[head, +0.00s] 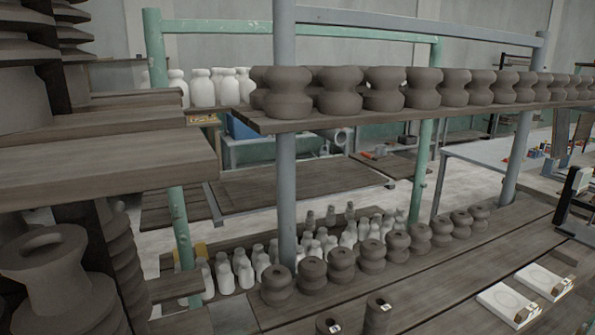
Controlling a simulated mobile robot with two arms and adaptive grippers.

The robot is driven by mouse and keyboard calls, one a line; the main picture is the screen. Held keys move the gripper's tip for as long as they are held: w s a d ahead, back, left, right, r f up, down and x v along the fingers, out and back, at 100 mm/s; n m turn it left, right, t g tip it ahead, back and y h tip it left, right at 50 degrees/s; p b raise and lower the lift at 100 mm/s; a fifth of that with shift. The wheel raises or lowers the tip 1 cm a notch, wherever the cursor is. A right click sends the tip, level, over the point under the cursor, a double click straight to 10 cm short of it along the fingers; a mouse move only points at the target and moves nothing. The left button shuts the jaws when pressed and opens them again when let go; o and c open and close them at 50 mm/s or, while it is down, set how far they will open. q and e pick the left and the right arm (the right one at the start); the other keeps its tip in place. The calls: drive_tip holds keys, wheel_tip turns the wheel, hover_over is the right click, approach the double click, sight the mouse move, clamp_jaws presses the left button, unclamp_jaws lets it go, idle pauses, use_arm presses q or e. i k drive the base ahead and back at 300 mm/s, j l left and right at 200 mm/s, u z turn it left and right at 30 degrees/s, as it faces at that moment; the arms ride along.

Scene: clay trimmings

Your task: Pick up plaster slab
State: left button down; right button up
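Two white plaster slabs lie flat near the right end of the lower wooden shelf. The farther plaster slab (541,279) and the nearer plaster slab (506,299) each show a faint outline on top. A small dark piece with a pale tag sits at the near right corner of each slab. Neither of my grippers can be made out in the head view, and nothing is seen touching the slabs.
Brown clay vases (373,255) line the lower shelf (425,288), with white bottles (243,270) behind. More vases (385,88) fill the upper shelf. A grey post (286,190) stands in front. Stacked boards (105,165) block the left. A dark upright object (572,195) stands at right.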

sight(548, 284)
drive_tip(key=z, duration=1.5)
